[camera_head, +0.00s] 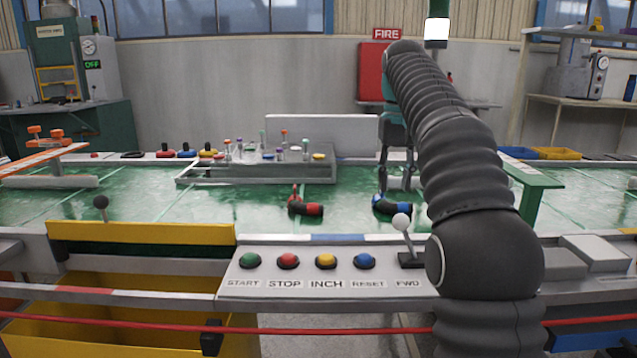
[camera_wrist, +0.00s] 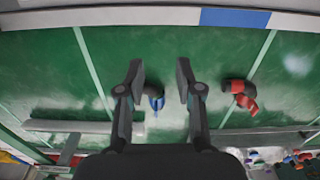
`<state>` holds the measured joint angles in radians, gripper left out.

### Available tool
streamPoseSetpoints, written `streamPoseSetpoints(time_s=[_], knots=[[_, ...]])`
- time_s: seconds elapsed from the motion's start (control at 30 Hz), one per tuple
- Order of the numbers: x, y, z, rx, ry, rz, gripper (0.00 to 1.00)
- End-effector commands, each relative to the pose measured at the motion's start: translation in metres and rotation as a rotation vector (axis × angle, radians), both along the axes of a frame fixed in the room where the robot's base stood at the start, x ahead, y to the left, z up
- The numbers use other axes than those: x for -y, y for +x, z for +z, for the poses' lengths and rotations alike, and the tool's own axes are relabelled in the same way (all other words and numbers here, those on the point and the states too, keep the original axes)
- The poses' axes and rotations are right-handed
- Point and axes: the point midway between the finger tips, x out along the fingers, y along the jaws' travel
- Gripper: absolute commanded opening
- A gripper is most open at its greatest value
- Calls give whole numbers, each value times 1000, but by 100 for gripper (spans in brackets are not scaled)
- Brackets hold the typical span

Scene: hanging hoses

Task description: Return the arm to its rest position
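My arm, in a dark ribbed sleeve, rises at the right of the head view and bends over at the top. My gripper (camera_head: 397,183) hangs down from it over the green bench top (camera_head: 240,208). In the wrist view my gripper (camera_wrist: 160,80) is open, its two fingers well apart. A blue hose piece with a black part (camera_head: 391,207) lies on the bench just below the gripper. It shows between the fingers in the wrist view (camera_wrist: 155,101), partly hidden by the left finger. Nothing is seen held.
A red and black hose piece (camera_head: 306,207) lies to the left. A grey tray (camera_head: 260,175) with several small items stands behind it. A green stand (camera_head: 535,183) is at the right. A button panel (camera_head: 325,270) and a white-knobbed lever (camera_head: 403,224) are in front.

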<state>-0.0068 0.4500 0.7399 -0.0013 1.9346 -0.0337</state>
Motion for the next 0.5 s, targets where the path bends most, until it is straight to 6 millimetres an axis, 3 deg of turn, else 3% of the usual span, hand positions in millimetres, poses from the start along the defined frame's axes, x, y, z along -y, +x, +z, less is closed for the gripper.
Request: streamPoseSetpoints(time_s=[0.27,0.5], knots=[[9,-23,6,42,-1,-92,35],[8,-56,12,101,3,-191,35]])
